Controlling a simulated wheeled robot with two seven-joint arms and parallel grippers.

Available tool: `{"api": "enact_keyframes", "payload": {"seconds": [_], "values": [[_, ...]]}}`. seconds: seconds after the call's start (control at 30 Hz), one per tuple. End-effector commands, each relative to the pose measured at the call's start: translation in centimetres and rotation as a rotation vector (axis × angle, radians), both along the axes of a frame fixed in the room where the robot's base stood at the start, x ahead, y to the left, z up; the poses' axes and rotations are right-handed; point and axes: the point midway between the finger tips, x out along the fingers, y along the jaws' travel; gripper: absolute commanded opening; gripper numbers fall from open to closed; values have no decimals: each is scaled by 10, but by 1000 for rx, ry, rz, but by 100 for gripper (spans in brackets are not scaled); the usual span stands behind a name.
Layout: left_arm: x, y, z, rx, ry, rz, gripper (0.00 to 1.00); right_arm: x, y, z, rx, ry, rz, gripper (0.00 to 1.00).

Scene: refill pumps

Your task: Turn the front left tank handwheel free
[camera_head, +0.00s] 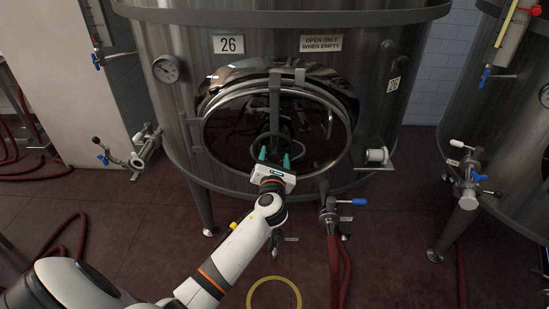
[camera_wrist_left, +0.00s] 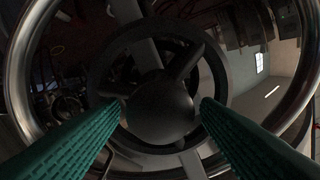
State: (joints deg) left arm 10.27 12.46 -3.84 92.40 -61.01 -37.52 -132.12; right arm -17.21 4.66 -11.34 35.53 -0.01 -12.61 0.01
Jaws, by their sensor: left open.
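The front left tank (camera_head: 185,105), steel and marked 26, has a round, mirror-like manway door (camera_head: 230,135) on its lower front. A dark handwheel (camera_head: 300,148) sits at the middle of the door, partly hidden behind my left gripper. In the left wrist view the handwheel (camera_wrist_left: 160,108) shows a round hub, spokes and a ring rim. My left gripper (camera_head: 274,156) is open in front of it. In the left wrist view its green fingers (camera_wrist_left: 162,104) lie on either side of the hub; I cannot tell whether they touch the wheel. My right gripper is not in view.
A sign (camera_head: 321,43) reads "open only when empty". A blue-handled valve (camera_head: 330,212) with a red hose is below the door at right; another valve (camera_head: 146,146) is at left. A second tank (camera_head: 500,135) stands at right. A yellow ring (camera_head: 252,296) shows at the floor.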

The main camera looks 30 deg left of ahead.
Motion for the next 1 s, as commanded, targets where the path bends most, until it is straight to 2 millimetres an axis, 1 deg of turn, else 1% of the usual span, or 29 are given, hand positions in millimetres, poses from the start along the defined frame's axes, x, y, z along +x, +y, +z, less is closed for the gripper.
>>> {"api": "enact_keyframes", "payload": {"seconds": [0.1, 0.13, 0.37, 0.4, 0.47, 0.77, 1.0], "values": [[0, 0, 0, 0, 0, 0, 57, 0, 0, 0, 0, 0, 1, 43], [0, 0, 0, 0, 0, 0, 54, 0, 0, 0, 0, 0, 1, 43], [0, 0, 0, 0, 0, 0, 16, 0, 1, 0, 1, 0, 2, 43], [0, 0, 0, -1, -1, 0, 10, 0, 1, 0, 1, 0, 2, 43], [0, 0, 0, -1, -1, 0, 0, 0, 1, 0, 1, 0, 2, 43], [0, 0, 0, -24, -14, -1, 0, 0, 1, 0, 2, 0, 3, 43], [-1, 0, 0, -125, -77, -1, 0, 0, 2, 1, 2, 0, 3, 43]]}}
